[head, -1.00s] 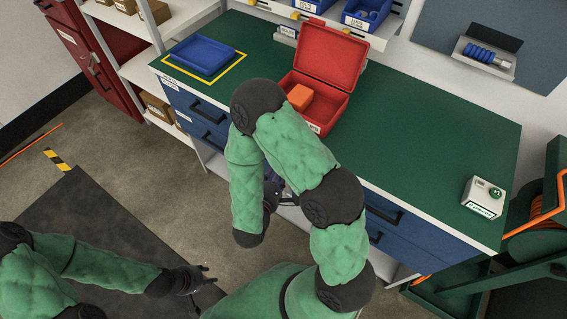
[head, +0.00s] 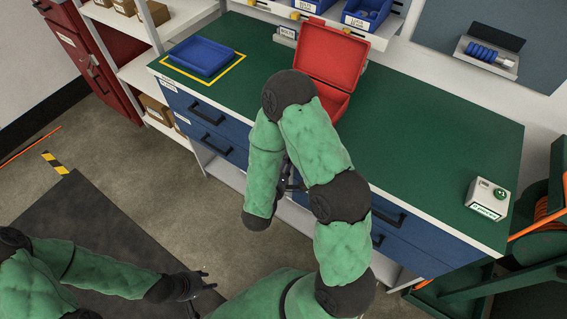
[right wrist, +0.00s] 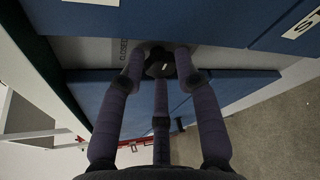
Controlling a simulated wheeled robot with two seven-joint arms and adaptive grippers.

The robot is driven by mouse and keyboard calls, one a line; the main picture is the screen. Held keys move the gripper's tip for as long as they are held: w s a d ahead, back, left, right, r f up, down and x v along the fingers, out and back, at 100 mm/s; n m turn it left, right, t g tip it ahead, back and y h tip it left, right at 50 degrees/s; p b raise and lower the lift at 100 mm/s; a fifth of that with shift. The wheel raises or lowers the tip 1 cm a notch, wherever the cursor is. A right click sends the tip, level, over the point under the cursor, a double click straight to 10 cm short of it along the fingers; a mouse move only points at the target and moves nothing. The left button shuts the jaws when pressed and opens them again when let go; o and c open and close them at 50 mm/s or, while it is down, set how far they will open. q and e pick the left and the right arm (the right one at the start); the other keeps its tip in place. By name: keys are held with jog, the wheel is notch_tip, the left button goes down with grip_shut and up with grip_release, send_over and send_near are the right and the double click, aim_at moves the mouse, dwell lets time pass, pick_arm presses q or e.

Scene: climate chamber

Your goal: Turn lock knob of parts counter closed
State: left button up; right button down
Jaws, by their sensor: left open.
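The parts counter (head: 440,140) has a green top and blue drawers. In the right wrist view its dark round lock knob (right wrist: 160,67) sits on a grey strip between blue panels. The word CLOSED (right wrist: 124,49) is printed left of the knob. My right gripper (right wrist: 160,72) has its fingers closed in around the knob; the exact contact is hard to see. In the head view this gripper (head: 287,183) is mostly hidden behind my right arm, at the counter's front. My left gripper (head: 207,281) is open and empty, low over the floor.
An open red case (head: 330,55) and a blue tray (head: 200,56) stand on the counter. A hose reel (head: 545,215) is beyond that end.

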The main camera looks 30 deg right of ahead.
jog(key=shift+a+f+n+g+p, duration=0.1)
jog(key=shift+f+n+g+p, duration=0.1)
jog(key=shift+n+g+p, duration=0.35)
jog(key=shift+s, duration=0.1)
jog(key=c, duration=1.2)
grip_release()
jog(key=shift+r, duration=0.1)
jog(key=v, duration=1.2)
